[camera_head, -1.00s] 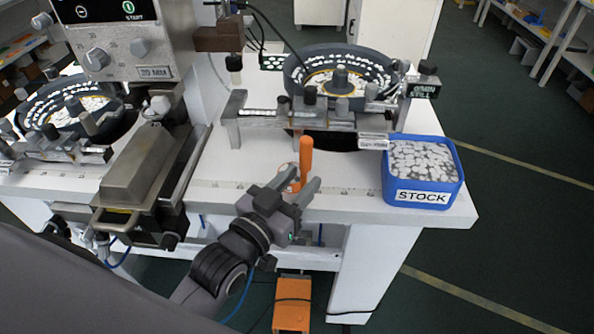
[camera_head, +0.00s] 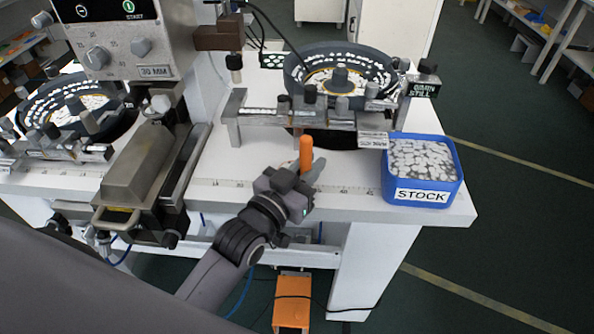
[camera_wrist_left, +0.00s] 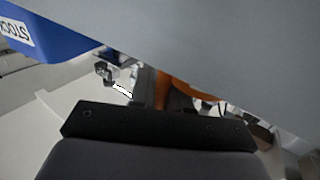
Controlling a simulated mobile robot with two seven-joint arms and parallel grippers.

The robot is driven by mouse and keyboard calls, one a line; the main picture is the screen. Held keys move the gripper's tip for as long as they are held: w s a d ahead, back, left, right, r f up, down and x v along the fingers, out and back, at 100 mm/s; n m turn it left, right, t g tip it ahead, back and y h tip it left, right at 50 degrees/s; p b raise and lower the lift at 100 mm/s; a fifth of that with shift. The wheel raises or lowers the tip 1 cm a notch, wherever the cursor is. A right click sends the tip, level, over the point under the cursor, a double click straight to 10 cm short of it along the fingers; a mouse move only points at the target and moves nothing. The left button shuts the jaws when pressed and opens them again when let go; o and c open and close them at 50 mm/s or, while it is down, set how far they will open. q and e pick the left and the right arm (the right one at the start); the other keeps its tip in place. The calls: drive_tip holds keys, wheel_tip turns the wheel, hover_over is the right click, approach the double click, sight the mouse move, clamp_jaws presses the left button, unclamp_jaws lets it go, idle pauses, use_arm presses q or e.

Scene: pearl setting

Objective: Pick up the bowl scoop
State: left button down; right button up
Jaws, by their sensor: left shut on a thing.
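The bowl scoop shows as an upright orange handle (camera_head: 306,152) near the front edge of the white table, in front of the right-hand bowl. My left gripper (camera_head: 308,172) reaches in from below and is shut on the handle. The gripper hides the handle's lower part. In the left wrist view an orange piece of the scoop (camera_wrist_left: 172,90) shows beyond my dark gripper body, partly covered by a large grey surface. My right gripper is not in view.
A blue STOCK bin (camera_head: 422,196) full of pale pieces stands to the right on the white table (camera_head: 240,170). A dark bowl (camera_head: 340,60) on a metal fixture stands behind the handle. A metal unit (camera_head: 140,165) stands at the left.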

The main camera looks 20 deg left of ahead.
use_arm(q)
drive_tip(key=shift+r, duration=0.25)
wheel_tip(320, 180, up, 19)
drive_tip(key=p, duration=0.3)
drive_tip(key=shift+r, duration=0.15)
idle(1.2)
drive_tip(key=shift+r, duration=0.1)
drive_tip(key=shift+w, duration=0.1)
